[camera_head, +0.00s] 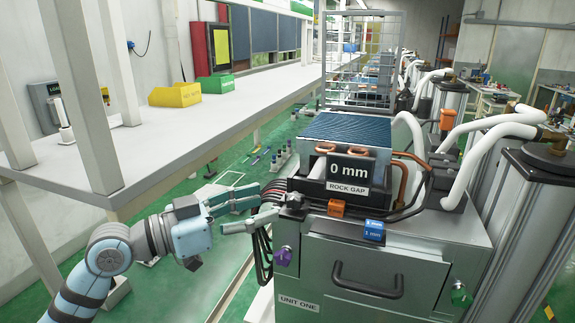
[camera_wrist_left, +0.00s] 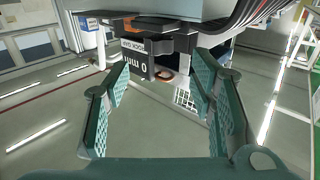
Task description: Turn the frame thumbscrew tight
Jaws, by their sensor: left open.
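No part is marked as the frame thumbscrew. Two knobs show on the grey cabinet marked UNIT ONE (camera_head: 318,262): a purple knob (camera_head: 284,256) at its front left and a green knob (camera_head: 461,296) at its front right. I cannot tell from the pictures which one the task means. My left gripper (camera_head: 258,208) is open and empty, at the cabinet's left side, above and left of the purple knob, beside dark cables. The left wrist view shows its two spread green fingers (camera_wrist_left: 160,75) with nothing between them. My right gripper is not in view.
A sign reading 0 mm, ROCK GAP (camera_head: 350,170) stands on the cabinet; it appears upside down in the left wrist view (camera_wrist_left: 135,62). An orange block (camera_head: 337,207) and a blue block (camera_head: 374,230) sit at its front edge. A white shelf (camera_head: 150,135) runs along the left.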

